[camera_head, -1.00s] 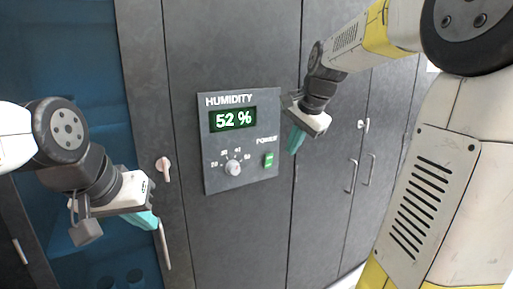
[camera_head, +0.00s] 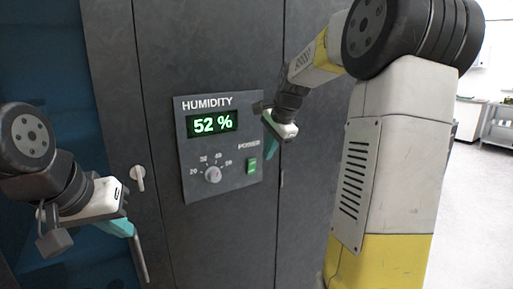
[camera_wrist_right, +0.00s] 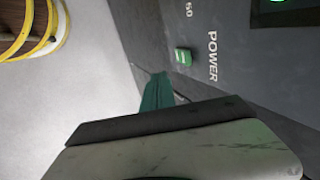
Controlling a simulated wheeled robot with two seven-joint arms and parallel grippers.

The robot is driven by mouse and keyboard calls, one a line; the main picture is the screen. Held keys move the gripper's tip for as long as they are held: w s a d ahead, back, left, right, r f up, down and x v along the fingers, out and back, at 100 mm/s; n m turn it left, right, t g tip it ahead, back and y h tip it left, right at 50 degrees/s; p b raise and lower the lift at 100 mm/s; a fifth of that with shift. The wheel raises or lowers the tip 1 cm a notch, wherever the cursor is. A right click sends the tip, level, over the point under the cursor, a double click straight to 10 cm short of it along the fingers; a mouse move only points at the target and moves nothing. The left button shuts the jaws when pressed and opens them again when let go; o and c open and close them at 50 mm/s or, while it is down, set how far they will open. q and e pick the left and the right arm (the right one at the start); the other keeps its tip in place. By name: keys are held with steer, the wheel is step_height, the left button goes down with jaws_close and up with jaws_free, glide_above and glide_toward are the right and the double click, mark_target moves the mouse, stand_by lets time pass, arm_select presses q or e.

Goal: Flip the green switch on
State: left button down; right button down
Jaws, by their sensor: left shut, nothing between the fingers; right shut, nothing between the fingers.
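The green switch (camera_head: 252,166) sits under the word POWER at the lower right of the grey humidity panel (camera_head: 225,183). The display (camera_head: 212,123) is lit and reads 52 %. The switch also shows in the right wrist view (camera_wrist_right: 183,56), standing out from the panel. My right gripper (camera_head: 270,148) is shut and empty, with its teal fingers just right of the switch; they look apart from it. In the right wrist view its fingers (camera_wrist_right: 156,92) point toward the panel, below and left of the switch. My left gripper (camera_head: 122,228) is shut and empty, low at the left.
A round knob (camera_head: 213,175) with a number scale is left of the switch. Dark cabinet doors surround the panel, with a pale handle (camera_head: 138,178) at left. A blue glass cabinet (camera_head: 40,70) is at far left. Open floor (camera_head: 470,220) lies at right.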

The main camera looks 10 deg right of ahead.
mark_target(253, 159)
steer(key=shift+w+a+f, duration=0.4)
steer(key=shift+w+f, duration=0.45)
steer(key=shift+w, duration=0.2)
steer(key=shift+w+a+f, duration=0.35)
steer(key=shift+w+f, duration=0.45)
steer(key=shift+w, duration=0.2)
steer(key=shift+w+a+f, duration=0.4)
steer(key=shift+w+f, duration=0.45)
steer(key=shift+w, duration=0.2)
steer(key=shift+w+a+r, duration=0.2)
steer(key=shift+w, duration=0.3)
steer(key=shift+r, duration=0.8)
